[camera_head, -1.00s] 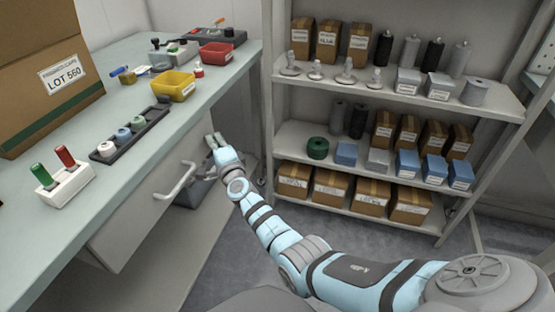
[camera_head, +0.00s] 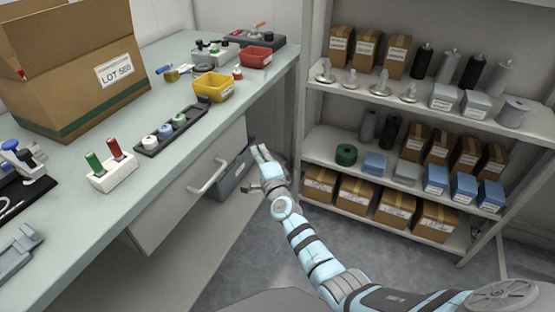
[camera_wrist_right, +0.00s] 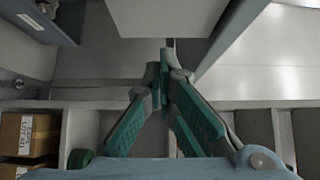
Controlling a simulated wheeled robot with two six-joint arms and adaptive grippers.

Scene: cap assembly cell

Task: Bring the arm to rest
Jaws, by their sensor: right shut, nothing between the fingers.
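My right arm comes in from the lower right in the head view, and my right gripper (camera_head: 261,154) is in front of the gap between the bench and the shelf rack. In the right wrist view the right gripper's (camera_wrist_right: 162,68) two green-padded fingers meet at the tips, shut with nothing between them. It touches nothing that I can see. My left gripper is not in view.
The workbench (camera_head: 75,213) on the left has a drawer with a handle (camera_head: 208,176). It bears a LOT 560 carton (camera_head: 75,85), a yellow bin (camera_head: 212,88) and a red bin (camera_head: 256,58). The shelf rack (camera_head: 420,113) stands at the right. Grey floor (camera_head: 240,250) lies between them.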

